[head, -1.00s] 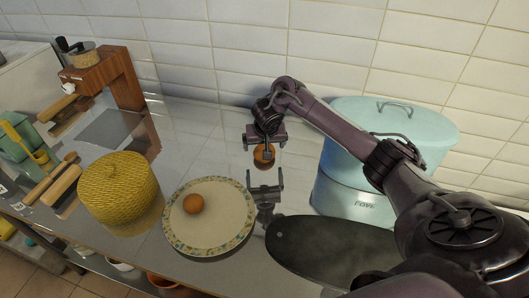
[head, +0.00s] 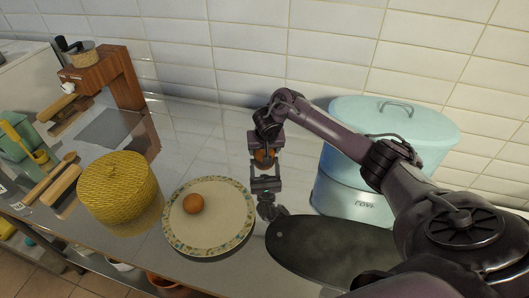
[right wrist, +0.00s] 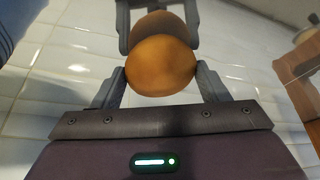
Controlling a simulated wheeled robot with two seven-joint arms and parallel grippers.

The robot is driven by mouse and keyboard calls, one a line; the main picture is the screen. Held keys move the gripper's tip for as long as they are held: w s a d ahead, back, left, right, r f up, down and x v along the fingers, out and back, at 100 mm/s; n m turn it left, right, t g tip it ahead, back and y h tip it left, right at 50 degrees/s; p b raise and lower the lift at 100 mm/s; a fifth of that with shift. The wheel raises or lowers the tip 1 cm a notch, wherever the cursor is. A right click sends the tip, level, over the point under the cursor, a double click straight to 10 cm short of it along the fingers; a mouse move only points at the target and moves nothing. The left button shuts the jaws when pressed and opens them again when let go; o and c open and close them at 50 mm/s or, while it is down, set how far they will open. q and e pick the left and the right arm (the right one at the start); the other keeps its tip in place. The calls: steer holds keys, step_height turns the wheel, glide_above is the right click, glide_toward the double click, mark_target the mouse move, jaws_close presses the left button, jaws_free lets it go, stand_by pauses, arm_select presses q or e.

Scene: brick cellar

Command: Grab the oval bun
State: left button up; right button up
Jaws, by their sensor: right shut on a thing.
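The oval bun (head: 264,156), brown-orange, is at the back of the shiny counter. My right gripper (head: 265,163) has reached it from above and is shut on it. In the right wrist view the bun (right wrist: 161,66) sits between the two fingers (right wrist: 160,78), one on each side. Its mirror image in the counter appears directly above it there, meeting it, so the bun is on or very near the surface. In the head view the fingers partly cover the bun. My left gripper is not in view.
A patterned plate (head: 225,230) holding a small brown round thing (head: 193,204) is in front. A yellow woven container (head: 118,190) stands left, a pale blue lidded bin (head: 350,160) right. A dark oval flat thing (head: 325,252) lies front right. The tiled wall (head: 225,60) is close behind.

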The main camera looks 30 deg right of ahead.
steer(key=shift+r, duration=0.15)
step_height(320, 180, up, 8)
steer(key=shift+w+r+p, duration=0.1)
steer(key=shift+r+p, duration=0.15)
steer(key=shift+p, duration=0.05)
step_height(320, 180, up, 11)
steer(key=p, duration=0.8)
steer(key=shift+r, duration=0.15)
